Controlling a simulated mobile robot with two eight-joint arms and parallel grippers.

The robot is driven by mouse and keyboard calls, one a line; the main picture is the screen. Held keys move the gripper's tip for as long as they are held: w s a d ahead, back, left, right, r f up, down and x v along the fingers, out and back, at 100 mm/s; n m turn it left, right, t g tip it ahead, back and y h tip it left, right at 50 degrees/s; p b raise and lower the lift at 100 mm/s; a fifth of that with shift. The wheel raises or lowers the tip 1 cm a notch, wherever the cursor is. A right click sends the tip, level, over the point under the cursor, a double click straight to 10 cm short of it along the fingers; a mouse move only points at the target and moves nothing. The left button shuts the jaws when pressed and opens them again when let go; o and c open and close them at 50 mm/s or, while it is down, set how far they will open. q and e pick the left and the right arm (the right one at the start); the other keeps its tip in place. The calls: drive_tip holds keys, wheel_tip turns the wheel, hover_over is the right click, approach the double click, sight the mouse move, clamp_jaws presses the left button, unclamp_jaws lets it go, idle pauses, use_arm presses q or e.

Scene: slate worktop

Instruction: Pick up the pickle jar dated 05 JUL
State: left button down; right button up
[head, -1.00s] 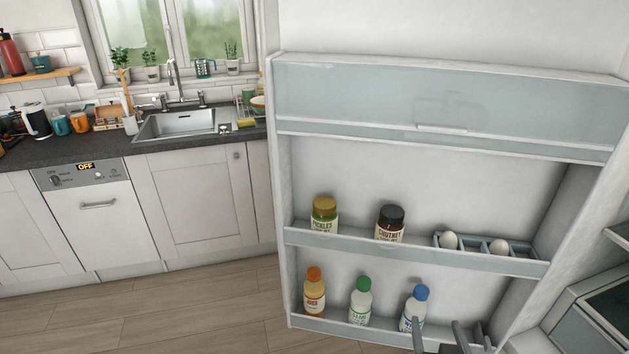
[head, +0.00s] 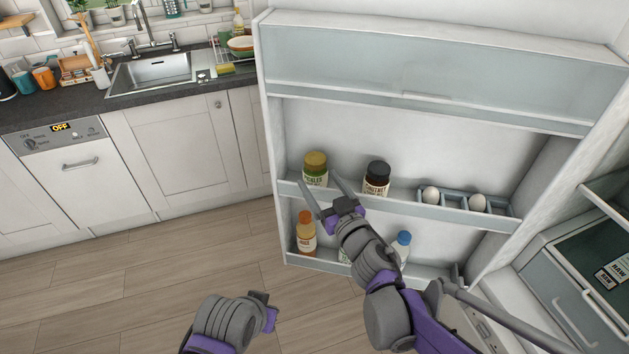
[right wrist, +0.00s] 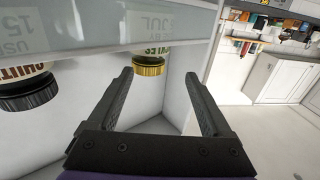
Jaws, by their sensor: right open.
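The pickle jar (head: 315,166), with a gold-green lid and a pale label, stands upright on the fridge door's middle shelf at the left. Its gold lid (right wrist: 149,66) shows in the right wrist view, where label text seen through the shelf front reads "USE BY", a partly cut-off "5 JUL". My right gripper (head: 320,183) is open and empty in front of the jar's lower part, its fingers pointing at it; contact is not evident. My left gripper (head: 262,303) is low over the floor; its jaws are unclear.
A dark-lidded chutney jar (head: 376,178) stands right of the pickle jar, then an egg holder (head: 455,199) with two eggs. The shelf front (head: 420,212) is a raised rail. Bottles, including an orange-capped one (head: 306,235), stand on the shelf below. Floor to the left is clear.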

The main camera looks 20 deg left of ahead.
sight(313, 171)
drive_tip(key=p+x, duration=0.1)
drive_tip(key=x, duration=0.3)
drive_tip(key=shift+w, duration=0.2)
drive_tip(key=shift+s, duration=0.15)
clamp_jaws()
idle(1.0)
unclamp_jaws()
drive_tip(key=shift+d, duration=0.1)
idle(0.3)
